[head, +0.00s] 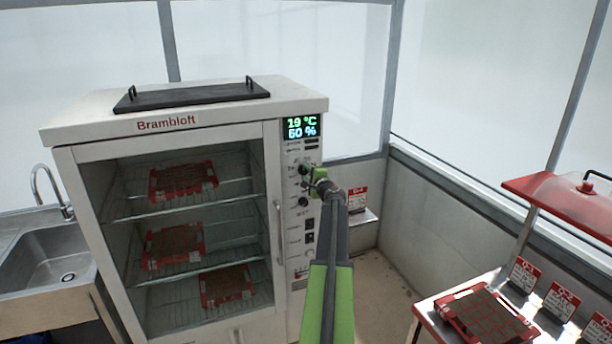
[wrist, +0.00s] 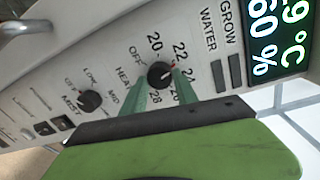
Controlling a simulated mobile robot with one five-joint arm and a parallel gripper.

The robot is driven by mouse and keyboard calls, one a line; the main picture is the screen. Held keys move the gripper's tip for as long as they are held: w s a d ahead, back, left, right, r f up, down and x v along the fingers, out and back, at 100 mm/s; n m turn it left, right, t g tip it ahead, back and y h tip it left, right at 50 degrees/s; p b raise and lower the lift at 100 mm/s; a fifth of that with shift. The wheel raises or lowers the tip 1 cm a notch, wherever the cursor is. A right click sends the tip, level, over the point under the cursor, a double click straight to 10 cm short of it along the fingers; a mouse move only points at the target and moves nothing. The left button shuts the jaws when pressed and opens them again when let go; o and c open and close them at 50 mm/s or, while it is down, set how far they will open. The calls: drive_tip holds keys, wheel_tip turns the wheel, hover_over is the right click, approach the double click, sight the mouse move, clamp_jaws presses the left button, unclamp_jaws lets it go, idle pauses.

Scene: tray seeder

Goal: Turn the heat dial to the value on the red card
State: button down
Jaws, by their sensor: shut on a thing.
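The heat dial (wrist: 160,74) is a black knob on the white control panel, with OFF, 20, 22, 24, 26 and 28 around it. Its red pointer mark is at the upper right, roughly towards 22 to 24; the exact value is hard to tell. My gripper (wrist: 161,84) is shut on the dial, one pale green finger on each side. In the head view my gripper (head: 309,175) reaches the panel and partly covers the dial. A red-topped card (head: 358,198) stands on a ledge right of the cabinet; its text is too small to read.
The cabinet display (head: 302,127) reads 19 °C and 60 %. A mist dial (wrist: 89,100) sits beside the heat dial. The cabinet's glass door has a vertical handle (head: 279,232). A bench with a red tray (head: 447,299) and several red cards stands at the right.

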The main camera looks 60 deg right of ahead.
drive_tip(key=m, duration=0.3)
drive_tip(key=shift+w, duration=0.15)
drive_tip(key=shift+m+t+b, duration=0.45)
drive_tip(key=shift+m+t, duration=0.05)
drive_tip(key=shift+m, duration=1.5)
drive_tip(key=c, duration=0.9)
unclamp_jaws()
drive_tip(key=shift+c, duration=0.2)
drive_tip(key=v, duration=1.7)
drive_tip(key=shift+s+r+p, duration=0.3)
drive_tip(key=shift+s+p, duration=0.05)
